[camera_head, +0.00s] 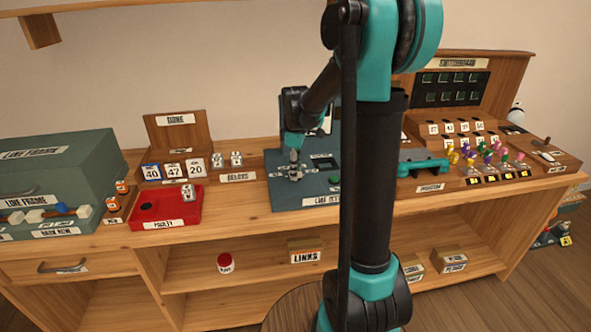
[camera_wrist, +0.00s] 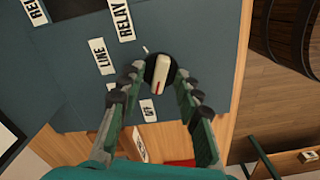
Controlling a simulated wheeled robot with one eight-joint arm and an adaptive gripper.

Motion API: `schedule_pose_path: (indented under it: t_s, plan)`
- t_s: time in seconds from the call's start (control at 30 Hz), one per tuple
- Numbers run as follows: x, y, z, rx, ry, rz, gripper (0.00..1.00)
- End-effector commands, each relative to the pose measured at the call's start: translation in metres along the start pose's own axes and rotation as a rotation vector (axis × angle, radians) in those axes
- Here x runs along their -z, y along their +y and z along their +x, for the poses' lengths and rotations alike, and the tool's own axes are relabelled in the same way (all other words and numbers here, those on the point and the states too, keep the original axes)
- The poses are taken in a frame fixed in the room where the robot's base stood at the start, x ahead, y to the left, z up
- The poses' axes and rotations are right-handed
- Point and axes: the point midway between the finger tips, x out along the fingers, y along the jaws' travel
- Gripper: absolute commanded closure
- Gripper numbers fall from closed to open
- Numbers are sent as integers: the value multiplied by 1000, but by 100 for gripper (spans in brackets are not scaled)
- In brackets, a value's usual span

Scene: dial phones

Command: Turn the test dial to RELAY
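The test dial (camera_wrist: 159,70) is a pale knob with a red mark on a dark round base, set in the blue-grey panel (camera_wrist: 75,75). Its red mark is at the end toward the OFF label (camera_wrist: 148,110). The LINE label (camera_wrist: 100,56) and RELAY label (camera_wrist: 122,20) are on the panel farther around to the upper left. My gripper (camera_wrist: 158,76) has its fingers apart, one on each side of the knob; contact cannot be told. In the head view my gripper (camera_head: 294,162) points down over the panel (camera_head: 322,190), and the dial is largely hidden beneath it.
A red tray (camera_head: 165,215) and numbered blocks (camera_head: 174,169) stand left of the panel, with a green line-frame box (camera_head: 60,165) farther left. A switchboard (camera_head: 470,105) with coloured plugs stands at the right. My arm hides the panel's right part.

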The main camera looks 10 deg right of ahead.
Motion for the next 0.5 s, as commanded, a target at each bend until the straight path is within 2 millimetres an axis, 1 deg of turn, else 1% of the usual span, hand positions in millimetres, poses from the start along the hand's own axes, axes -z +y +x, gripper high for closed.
schedule_pose_path:
  t_s: [0.03, 0.2, 0.3, 0.5]
  plan:
    - [0, 0, 0, 0, 0, 0, 69]
    - [0, 0, 0, 0, 0, 0, 90]
    - [0, 0, 0, 0, 0, 0, 100]
    - [0, 0, 0, 0, 0, 1, 100]
